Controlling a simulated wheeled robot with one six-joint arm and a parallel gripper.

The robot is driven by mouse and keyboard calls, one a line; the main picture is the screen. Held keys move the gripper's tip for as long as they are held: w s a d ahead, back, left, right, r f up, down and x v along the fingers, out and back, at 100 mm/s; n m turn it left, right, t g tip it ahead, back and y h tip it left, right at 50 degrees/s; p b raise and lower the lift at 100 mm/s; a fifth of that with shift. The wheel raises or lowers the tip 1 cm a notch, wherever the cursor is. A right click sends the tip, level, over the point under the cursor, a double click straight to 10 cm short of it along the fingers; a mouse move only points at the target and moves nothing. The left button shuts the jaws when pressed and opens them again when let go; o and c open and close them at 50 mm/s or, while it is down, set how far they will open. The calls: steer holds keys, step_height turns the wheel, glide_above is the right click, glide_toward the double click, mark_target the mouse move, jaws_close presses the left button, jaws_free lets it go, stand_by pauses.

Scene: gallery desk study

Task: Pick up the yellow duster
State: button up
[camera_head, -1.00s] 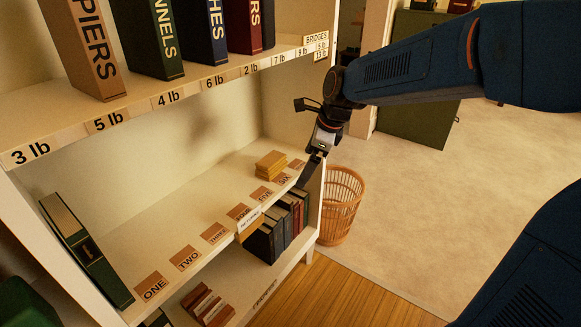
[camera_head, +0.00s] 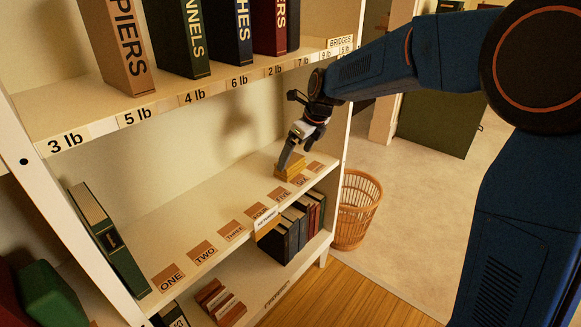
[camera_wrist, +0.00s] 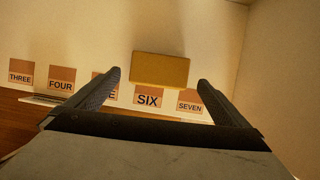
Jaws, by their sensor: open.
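The yellow duster (camera_head: 291,172) is a folded yellow block lying on the middle shelf near its right end, behind the SIX label. In the wrist view the duster (camera_wrist: 160,69) lies ahead of my gripper, between the lines of its two fingers but beyond the tips. My gripper (camera_head: 284,163) reaches down over the shelf, and its fingers cover part of the duster in the head view. In the wrist view my gripper (camera_wrist: 158,80) is open, with nothing between its fingers. I cannot tell whether a finger touches the duster.
Number labels line the front edge of the middle shelf (camera_head: 190,240). A green book (camera_head: 108,240) leans at its left end. The upper shelf (camera_head: 200,92) with large binders is overhead. Dark books (camera_head: 285,232) stand below. A wicker basket (camera_head: 357,210) stands on the floor at right.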

steer(key=shift+w+a+f, duration=0.1)
steer(key=shift+w+a, duration=0.65)
steer(key=shift+a, duration=0.3)
steer(key=x, duration=0.4)
steer(key=shift+a+f, duration=0.1)
steer(key=shift+f, duration=0.25)
steer(key=shift+c, duration=0.3)
steer(key=c, duration=0.9)
